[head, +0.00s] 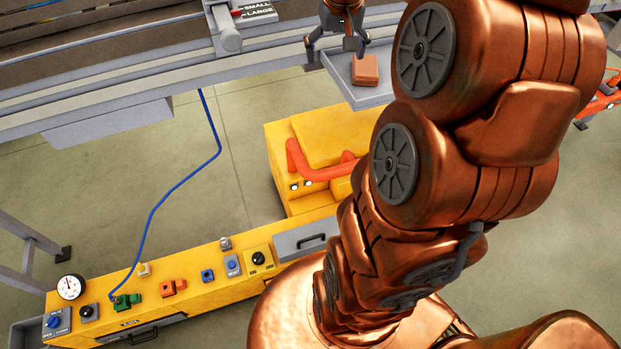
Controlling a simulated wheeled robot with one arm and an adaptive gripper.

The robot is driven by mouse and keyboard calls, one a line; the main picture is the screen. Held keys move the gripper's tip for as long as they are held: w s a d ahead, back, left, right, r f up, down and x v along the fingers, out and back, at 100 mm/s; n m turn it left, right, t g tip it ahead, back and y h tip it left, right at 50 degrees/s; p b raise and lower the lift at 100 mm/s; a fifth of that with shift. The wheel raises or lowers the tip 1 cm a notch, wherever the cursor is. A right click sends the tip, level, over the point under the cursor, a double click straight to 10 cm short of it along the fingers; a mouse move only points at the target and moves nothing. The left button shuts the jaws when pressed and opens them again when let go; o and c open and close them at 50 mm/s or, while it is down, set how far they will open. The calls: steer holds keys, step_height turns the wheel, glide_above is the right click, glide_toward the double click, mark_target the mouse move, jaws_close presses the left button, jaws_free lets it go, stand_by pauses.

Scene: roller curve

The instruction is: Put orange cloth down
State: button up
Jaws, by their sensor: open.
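The orange cloth (365,70) is a small folded square pad. It lies on a grey tray (342,74) fixed at the side of the conveyor. My gripper (338,58) is at the top of the head view, above and just left of the cloth. Its dark fingers are spread apart, with one to the left over the tray's edge and one close to the cloth. Nothing shows between the fingers. My copper arm covers the right part of the tray.
A conveyor with a grey rail (130,78) runs across the top. A yellow cart (310,140) with an orange handle stands below the tray. A yellow control panel (190,275) with a blue cable (160,200) is at lower left. Open floor lies between.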

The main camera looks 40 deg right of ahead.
steer(key=s+a+f+n+g+y, duration=0.15)
steer(key=s+a, duration=0.25)
steer(key=a, duration=0.4)
steer(key=s+a+f+n+h, duration=0.1)
steer(key=s+a+f+n, duration=0.1)
steer(key=s+a, duration=0.35)
steer(key=s+a+f+n+g, duration=0.1)
steer(key=s+a+f, duration=0.1)
steer(key=s+a, duration=0.3)
steer(key=s+a+f+n+g, duration=0.1)
steer(key=s+a+f, duration=0.2)
steer(key=s+a, duration=0.2)
steer(key=shift+s+f+y, duration=0.25)
steer(key=shift+s+y, duration=0.1)
steer(key=shift+s, duration=0.85)
steer(key=shift+o, duration=0.2)
